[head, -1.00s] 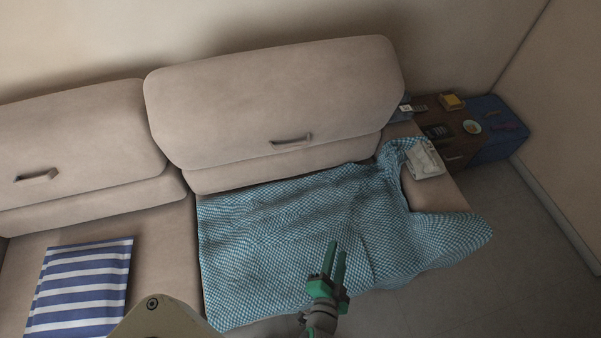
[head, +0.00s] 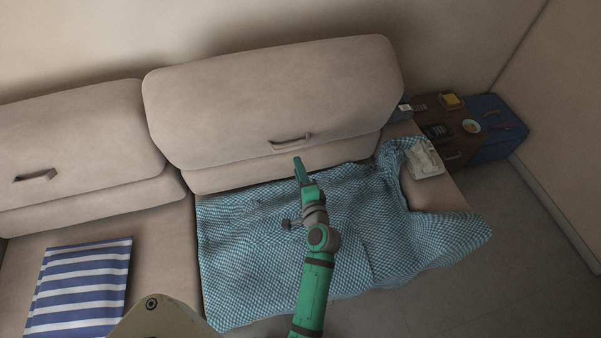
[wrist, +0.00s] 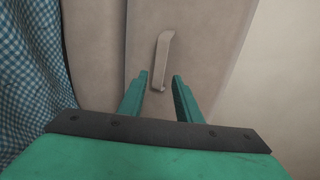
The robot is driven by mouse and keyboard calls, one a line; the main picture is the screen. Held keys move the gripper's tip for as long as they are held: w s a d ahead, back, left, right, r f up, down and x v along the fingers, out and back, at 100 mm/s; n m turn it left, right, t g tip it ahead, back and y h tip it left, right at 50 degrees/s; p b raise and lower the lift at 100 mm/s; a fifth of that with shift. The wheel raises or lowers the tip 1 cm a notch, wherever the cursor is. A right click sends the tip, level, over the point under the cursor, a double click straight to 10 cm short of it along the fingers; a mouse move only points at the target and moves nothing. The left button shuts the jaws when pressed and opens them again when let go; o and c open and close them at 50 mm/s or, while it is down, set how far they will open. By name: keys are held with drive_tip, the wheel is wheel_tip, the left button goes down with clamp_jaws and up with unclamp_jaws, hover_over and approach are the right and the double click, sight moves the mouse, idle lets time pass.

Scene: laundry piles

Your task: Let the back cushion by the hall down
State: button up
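Two beige back cushions stand upright along the sofa. The right one (head: 270,95) has a bar handle (head: 291,139) low on its front; the left one (head: 75,145) has a similar handle (head: 35,175). Which of them is by the hall cannot be told from these views. My gripper (head: 299,168) is in front of the right cushion, just below its handle. In the wrist view my gripper (wrist: 159,82) is open, its fingers apart and empty. The handle (wrist: 162,62) shows between and beyond the fingertips, not gripped.
A blue checked blanket (head: 260,260) covers the right seat and hangs over its front. A striped blue and white cushion (head: 80,285) lies on the left seat. A brown side table (head: 458,142) with small items and a blue box (head: 505,145) stand at right.

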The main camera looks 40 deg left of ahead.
sight(290, 147)
drive_tip(key=x, duration=1)
drive_tip(key=shift+w+a, duration=0.25)
drive_tip(key=shift+a, duration=0.05)
drive_tip(key=shift+a+r, duration=0.1)
clamp_jaws()
